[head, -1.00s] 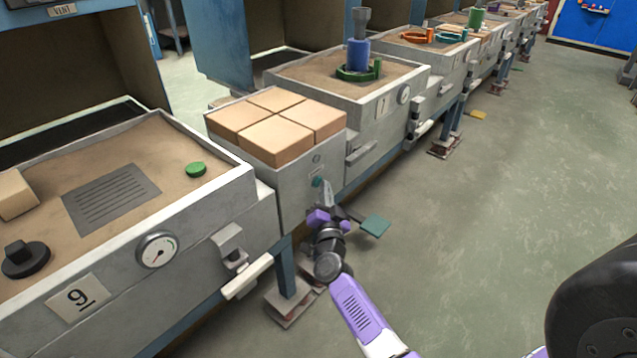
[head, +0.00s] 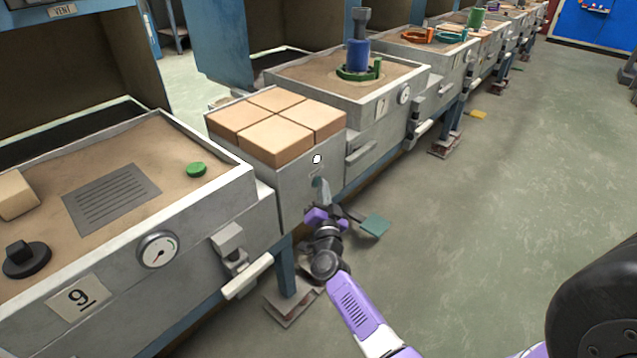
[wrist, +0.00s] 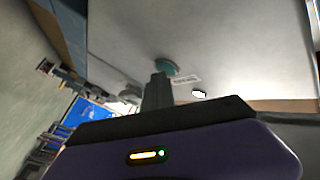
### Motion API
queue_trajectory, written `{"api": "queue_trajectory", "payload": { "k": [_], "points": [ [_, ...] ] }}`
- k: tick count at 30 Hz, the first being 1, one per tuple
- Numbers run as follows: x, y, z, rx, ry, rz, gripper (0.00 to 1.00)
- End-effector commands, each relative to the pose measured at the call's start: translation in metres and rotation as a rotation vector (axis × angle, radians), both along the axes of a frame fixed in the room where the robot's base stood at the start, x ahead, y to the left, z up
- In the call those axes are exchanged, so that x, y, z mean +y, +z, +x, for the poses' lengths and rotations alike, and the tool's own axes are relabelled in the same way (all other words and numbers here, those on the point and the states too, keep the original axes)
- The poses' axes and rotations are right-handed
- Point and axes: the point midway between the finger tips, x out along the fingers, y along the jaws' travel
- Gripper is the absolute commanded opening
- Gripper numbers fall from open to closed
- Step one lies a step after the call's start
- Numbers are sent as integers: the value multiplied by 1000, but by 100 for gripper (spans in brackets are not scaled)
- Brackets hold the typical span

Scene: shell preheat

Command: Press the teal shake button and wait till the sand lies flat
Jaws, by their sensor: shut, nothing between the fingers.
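The teal shake button (head: 316,182) is on the front face of a grey box, below a small round lamp (head: 317,159) that is lit white. In the wrist view the teal button (wrist: 167,66) is just beyond my fingertips, beside a small label, and the lit lamp (wrist: 199,94) is to its right. My gripper (head: 324,190) is shut and empty, its tip at the button and seemingly touching it; the tip partly hides it. Sand (head: 100,160) fills the tray at left, and sand (head: 310,72) also lies in the tray behind the box.
Several tan blocks (head: 275,122) cover the box top. A teal plate (head: 376,225) is low by the floor, right of my gripper. The left tray has a gauge (head: 158,250) and a white handle (head: 247,277).

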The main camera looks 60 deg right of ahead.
Motion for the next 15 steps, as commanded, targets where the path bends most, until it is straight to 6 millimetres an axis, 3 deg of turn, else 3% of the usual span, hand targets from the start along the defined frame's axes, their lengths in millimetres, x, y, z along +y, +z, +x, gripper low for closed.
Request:
{"api": "queue_trajectory", "payload": {
  "k": [15],
  "points": [
    [5, 0, -15, 0, 1, 0, 0]
  ]
}}
